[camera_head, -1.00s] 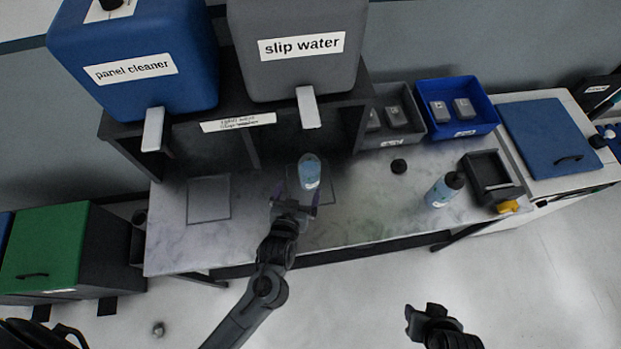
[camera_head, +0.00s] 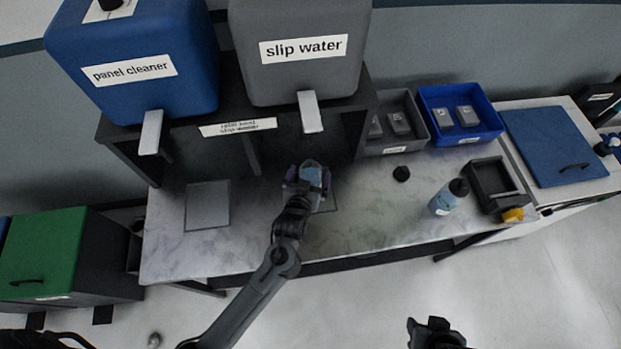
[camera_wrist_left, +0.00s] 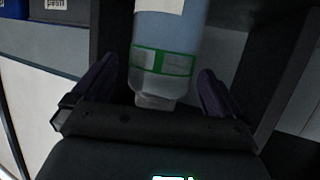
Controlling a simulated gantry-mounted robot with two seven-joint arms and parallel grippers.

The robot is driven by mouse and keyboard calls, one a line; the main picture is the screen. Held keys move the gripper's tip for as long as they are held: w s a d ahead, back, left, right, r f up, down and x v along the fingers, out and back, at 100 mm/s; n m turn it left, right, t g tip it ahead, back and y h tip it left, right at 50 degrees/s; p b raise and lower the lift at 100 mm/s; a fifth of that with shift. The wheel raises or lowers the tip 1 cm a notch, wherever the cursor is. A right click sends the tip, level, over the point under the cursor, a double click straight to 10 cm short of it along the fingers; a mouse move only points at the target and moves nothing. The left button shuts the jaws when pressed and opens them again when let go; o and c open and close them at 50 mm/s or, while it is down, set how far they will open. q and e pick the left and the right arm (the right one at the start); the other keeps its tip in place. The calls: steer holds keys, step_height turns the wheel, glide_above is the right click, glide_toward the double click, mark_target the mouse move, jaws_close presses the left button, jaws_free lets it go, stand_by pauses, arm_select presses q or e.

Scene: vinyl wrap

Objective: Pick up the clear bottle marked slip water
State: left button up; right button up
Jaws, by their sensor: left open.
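A clear bottle with bluish liquid (camera_head: 312,178) stands on the marble counter under the spout of the grey slip water tank (camera_head: 303,55). In the left wrist view the bottle (camera_wrist_left: 168,50) shows a green-edged label band; its wording cannot be read. My left gripper (camera_head: 305,180) is at the bottle, with its open fingers on either side of it. In the left wrist view the left gripper (camera_wrist_left: 165,85) shows a gap between each finger and the bottle. My right gripper (camera_head: 432,328) is low in the head view, away from the counter; its fingers cannot be made out.
A second bottle with a black cap (camera_head: 449,196) stands at the right of the counter, by a black holder (camera_head: 516,186). A blue bin (camera_head: 487,128) and a grey bin (camera_head: 411,141) stand behind. The tank shelf overhangs the bottle.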

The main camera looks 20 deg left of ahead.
arm_select(q)
steer(key=shift+x, duration=1)
steer(key=c, duration=1.4)
steer(key=shift+r, duration=0.2)
